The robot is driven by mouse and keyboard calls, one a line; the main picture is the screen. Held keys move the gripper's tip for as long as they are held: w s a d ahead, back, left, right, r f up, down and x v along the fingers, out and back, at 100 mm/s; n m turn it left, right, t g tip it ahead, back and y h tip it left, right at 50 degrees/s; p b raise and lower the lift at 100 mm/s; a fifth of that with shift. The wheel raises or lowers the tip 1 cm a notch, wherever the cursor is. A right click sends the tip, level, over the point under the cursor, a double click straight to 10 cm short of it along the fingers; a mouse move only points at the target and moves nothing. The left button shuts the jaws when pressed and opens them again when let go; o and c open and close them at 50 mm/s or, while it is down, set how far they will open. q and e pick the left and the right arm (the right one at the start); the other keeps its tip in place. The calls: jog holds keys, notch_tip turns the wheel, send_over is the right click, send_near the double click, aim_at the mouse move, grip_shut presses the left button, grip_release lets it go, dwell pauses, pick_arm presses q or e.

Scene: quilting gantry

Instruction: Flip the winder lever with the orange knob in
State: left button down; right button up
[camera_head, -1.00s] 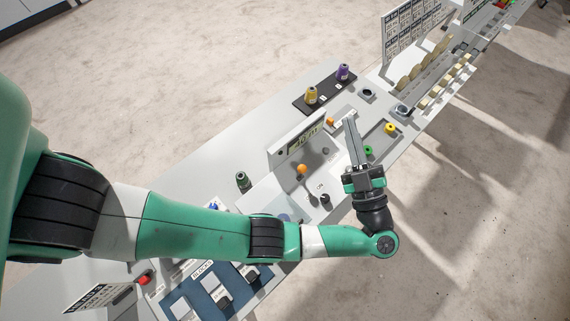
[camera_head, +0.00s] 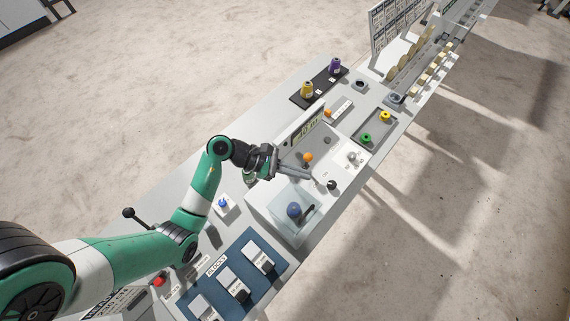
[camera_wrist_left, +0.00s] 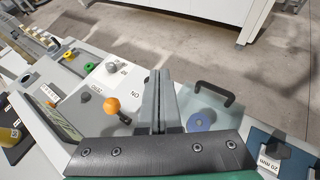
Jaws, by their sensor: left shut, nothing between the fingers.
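The orange knob (camera_head: 308,156) of the winder lever stands on the winder's pale top, in front of its upright display panel (camera_head: 299,126). In the left wrist view the orange knob (camera_wrist_left: 112,105) is just left of my fingers, with a short stem running down to the right. My left gripper (camera_head: 308,174) is shut and empty. Its fingers point right across the winder, close to the knob on its near side. In the left wrist view the left gripper (camera_wrist_left: 161,78) shows two fingers pressed together. I cannot tell whether they touch the lever. My right gripper is out of view.
A clear cover (camera_wrist_left: 222,104) with a black handle lies right of my fingers, over a blue round part (camera_wrist_left: 200,122). A grey knob (camera_head: 352,157) and a black knob (camera_head: 332,185) stand nearby. A tray (camera_head: 376,127) holds yellow and green pieces.

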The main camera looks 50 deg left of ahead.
pick_arm(q)
jog(key=s+a+f+n+t+y, duration=0.1)
jog(key=s+a+f+n+y, duration=0.1)
jog(key=s+a, duration=0.3)
jog(key=s+a+f+n+y, duration=0.2)
jog(key=a+n, duration=0.1)
jog(key=a, duration=0.4)
jog(key=b, duration=0.2)
send_near(307, 163)
jog(key=f, duration=0.3)
jog(key=shift+w+m, duration=0.3)
jog(key=w, duration=0.1)
jog(key=w+d, duration=0.1)
jog(key=w, duration=0.1)
jog(key=shift+w+d+f, duration=0.1)
jog(key=shift+w, duration=0.15)
jog(key=shift+w+d, duration=0.1)
jog(key=shift+w, duration=0.2)
jog(key=shift+d+r+p, duration=0.3)
jog(key=shift+d+p, duration=0.1)
jog(key=shift+p, duration=0.3)
jog(key=shift+f, duration=0.2)
jog(key=shift+a+f, duration=0.1)
